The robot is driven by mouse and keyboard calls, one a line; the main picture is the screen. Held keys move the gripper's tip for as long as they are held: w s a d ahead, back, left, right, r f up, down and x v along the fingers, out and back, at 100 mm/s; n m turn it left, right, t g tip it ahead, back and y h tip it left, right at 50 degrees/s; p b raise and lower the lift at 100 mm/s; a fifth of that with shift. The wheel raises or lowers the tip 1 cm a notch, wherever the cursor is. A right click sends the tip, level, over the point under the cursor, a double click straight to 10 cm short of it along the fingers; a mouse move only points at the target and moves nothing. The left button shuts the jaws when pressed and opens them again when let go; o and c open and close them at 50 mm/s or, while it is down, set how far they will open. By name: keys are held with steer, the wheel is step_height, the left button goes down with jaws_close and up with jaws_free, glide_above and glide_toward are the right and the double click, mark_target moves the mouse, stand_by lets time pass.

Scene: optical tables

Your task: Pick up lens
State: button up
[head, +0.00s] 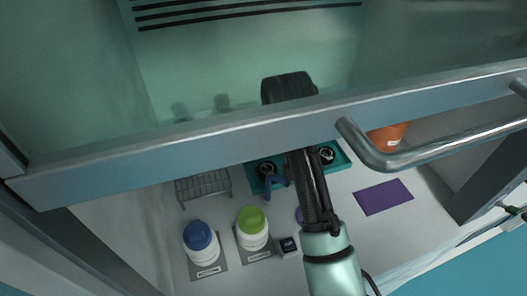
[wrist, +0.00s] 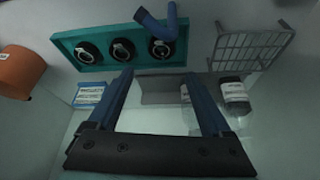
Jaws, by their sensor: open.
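A teal holder (wrist: 70,42) carries a row of black rings with clear round centres, which look like lenses in mounts. They are the left ring (wrist: 88,52), the middle ring (wrist: 122,50) and the right ring (wrist: 160,48). In the head view the holder (head: 340,153) lies on the white work surface, partly hidden by my arm. My gripper (wrist: 158,75) is open, with nothing between its fingers. In the wrist view its fingertips point toward the holder and lie just below it in the picture. A bent blue piece (wrist: 172,22) overlaps the right ring.
The hood sash frame (head: 240,133) and handle (head: 430,150) cross above my arm. A wire rack (head: 204,186), blue-capped bottle (head: 202,245) and green-capped bottle (head: 252,230) stand left. A purple mat (head: 383,197) and orange container (head: 388,137) are right.

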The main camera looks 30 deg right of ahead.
glide_toward(267, 169)
steer(key=shift+x, duration=4.3)
steer(key=c, duration=1.2)
